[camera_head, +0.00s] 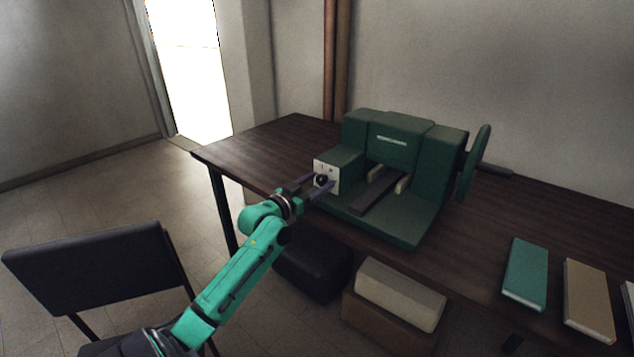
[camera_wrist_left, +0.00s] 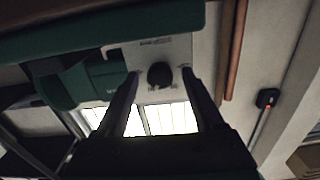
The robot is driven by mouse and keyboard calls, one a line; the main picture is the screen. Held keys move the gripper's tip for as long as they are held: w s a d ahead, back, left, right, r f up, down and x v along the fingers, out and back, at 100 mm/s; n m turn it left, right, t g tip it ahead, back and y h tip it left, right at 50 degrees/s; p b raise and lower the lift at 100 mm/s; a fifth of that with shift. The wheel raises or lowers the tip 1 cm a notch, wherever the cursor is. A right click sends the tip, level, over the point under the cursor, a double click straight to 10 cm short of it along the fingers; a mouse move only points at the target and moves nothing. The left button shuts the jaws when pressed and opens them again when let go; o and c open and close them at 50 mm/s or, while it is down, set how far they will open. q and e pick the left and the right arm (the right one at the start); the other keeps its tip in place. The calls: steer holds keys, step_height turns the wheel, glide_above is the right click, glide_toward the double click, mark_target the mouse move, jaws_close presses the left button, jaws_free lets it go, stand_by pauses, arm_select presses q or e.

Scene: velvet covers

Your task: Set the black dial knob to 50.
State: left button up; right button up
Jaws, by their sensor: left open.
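The black dial knob (camera_head: 321,180) sits on a pale plate (camera_head: 333,170) on the left front of a green machine (camera_head: 403,150). In the left wrist view the round knob (camera_wrist_left: 160,75) shows on the pale plate (camera_wrist_left: 150,50), with small marks around it that are too blurred to read. My left gripper (camera_head: 320,184) is at the plate, its fingers on either side of the knob. In the wrist view the left gripper (camera_wrist_left: 160,78) is open, with a gap between the knob and each finger. The knob's setting cannot be read. My right gripper is not in view.
The machine stands on a dark wooden table (camera_head: 270,140) with a green wheel (camera_head: 474,165) at its right. A green book (camera_head: 526,270) and a tan book (camera_head: 588,298) lie at the right. A black chair (camera_head: 95,268) stands left, and boxes (camera_head: 400,293) lie below the table.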

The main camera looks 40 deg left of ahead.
arm_select(q)
jaws_close()
steer(key=shift+m, duration=2)
steer(key=m, duration=0.4)
steer(key=shift+d+m, duration=0.1)
steer(key=shift+m, duration=1.9)
steer(key=shift+f, duration=0.1)
